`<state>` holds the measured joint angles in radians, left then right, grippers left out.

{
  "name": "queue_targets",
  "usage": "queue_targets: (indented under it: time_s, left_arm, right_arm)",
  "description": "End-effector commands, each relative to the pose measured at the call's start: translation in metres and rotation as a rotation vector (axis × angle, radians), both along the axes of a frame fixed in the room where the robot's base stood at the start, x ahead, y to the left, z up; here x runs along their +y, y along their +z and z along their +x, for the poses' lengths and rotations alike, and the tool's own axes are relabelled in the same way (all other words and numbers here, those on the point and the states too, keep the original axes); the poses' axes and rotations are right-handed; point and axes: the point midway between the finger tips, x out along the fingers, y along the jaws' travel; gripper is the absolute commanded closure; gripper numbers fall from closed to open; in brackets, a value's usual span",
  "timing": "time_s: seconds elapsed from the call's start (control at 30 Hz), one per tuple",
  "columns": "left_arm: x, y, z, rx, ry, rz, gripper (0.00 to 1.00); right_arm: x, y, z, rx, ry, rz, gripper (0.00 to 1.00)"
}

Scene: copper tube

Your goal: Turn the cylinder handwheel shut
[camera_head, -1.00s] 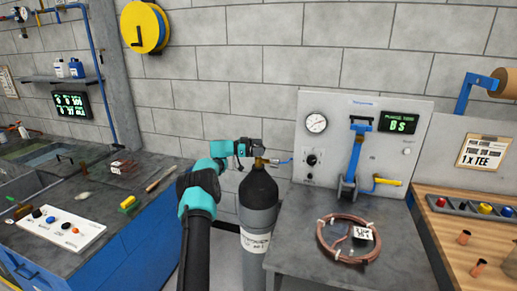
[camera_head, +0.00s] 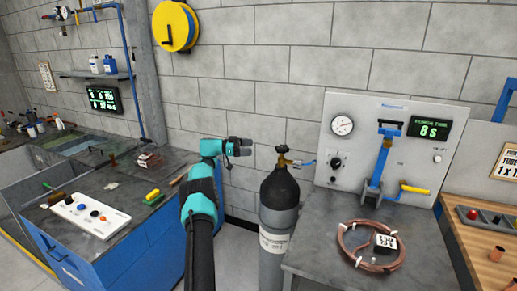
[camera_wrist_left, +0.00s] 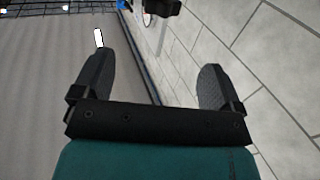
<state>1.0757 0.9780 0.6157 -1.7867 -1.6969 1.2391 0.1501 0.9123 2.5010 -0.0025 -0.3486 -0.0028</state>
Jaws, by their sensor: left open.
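The gas cylinder (camera_head: 279,205) stands upright on the floor, left of the grey bench, with a dark body and a lighter lower band. Its small dark handwheel (camera_head: 281,149) sits on top of the brass valve (camera_head: 284,160). My left gripper (camera_head: 249,147) is left of the handwheel at about its height in the picture, with a gap between them. In the left wrist view its two fingers (camera_wrist_left: 155,65) are spread with nothing between them. A dark knobbed shape (camera_wrist_left: 165,5) is cut off at that view's top edge; I cannot tell whether it is the handwheel. My right gripper is out of view.
The grey bench (camera_head: 325,263) carries a copper coil (camera_head: 368,245) and a panel with a round gauge (camera_head: 342,125) and a green display reading 8 S (camera_head: 429,128). A blue workbench (camera_head: 105,255) stands left. Bare block wall is behind my gripper.

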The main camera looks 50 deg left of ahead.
Motion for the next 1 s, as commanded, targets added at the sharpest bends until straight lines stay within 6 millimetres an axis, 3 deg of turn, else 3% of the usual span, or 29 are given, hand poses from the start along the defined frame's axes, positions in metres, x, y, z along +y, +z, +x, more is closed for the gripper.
queue_targets:
  time_s: [0.23,0.67,1.0]
  left_arm:
    - [0.01,-0.001,-0.013,0.0,-0.001,0.0,0.09]
    - [0.009,0.003,-0.011,-0.014,0.004,-0.003,0.09]
    - [-0.004,0.051,0.022,-0.247,0.152,-0.046,0.09]
  right_arm:
    - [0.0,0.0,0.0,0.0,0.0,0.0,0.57]
    - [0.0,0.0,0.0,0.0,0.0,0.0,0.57]
    - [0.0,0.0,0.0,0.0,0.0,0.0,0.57]
